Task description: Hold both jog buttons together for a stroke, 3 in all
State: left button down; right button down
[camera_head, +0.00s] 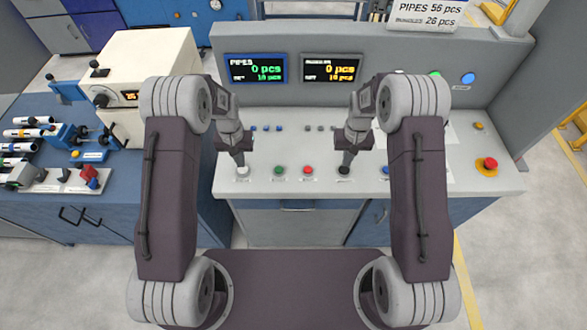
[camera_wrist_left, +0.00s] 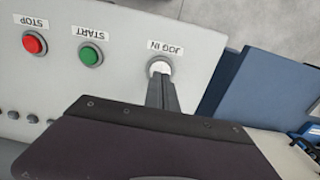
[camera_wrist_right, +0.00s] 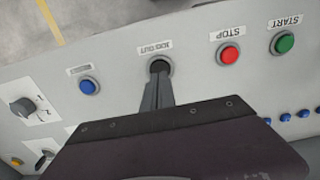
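The white JOG IN button (camera_wrist_left: 158,66) is on the near edge of the grey console, at the left end of its button row. My left gripper (camera_head: 240,165) is shut and empty, pointing down with its tips at this button. The black JOG OUT button (camera_wrist_right: 159,65) is farther right in the row. My right gripper (camera_head: 347,165) is also shut and empty, with its tips at that button. The tips overlap both buttons in the wrist views; I cannot tell whether either is pressed in. The PIPES display (camera_head: 256,69) and the second display (camera_head: 331,69) both read 0 pcs.
Between the grippers are a green START button (camera_head: 278,170) and a red STOP button (camera_head: 308,170). A blue button (camera_wrist_right: 89,85) is beside JOG OUT. A red emergency button (camera_head: 490,163) sits at the console's right. A blue bench (camera_head: 110,210) with pipes stands left.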

aim_at(243, 171)
pick_arm(q)
jog(key=shift+f, duration=1.35)
jog(key=shift+s+f, duration=0.2)
pick_arm(e)
jog(key=shift+s, duration=0.1)
pick_arm(q)
jog(key=shift+s+f, duration=0.15)
jog(key=shift+s, duration=0.05)
pick_arm(e)
jog(key=shift+f, duration=1.8)
pick_arm(q)
jog(key=shift+s, duration=0.1)
pick_arm(e)
jog(key=shift+s+f, duration=0.35)
dwell(0.3)
jog(key=shift+w+r, duration=0.2)
jog(key=shift+r, duration=1.95)
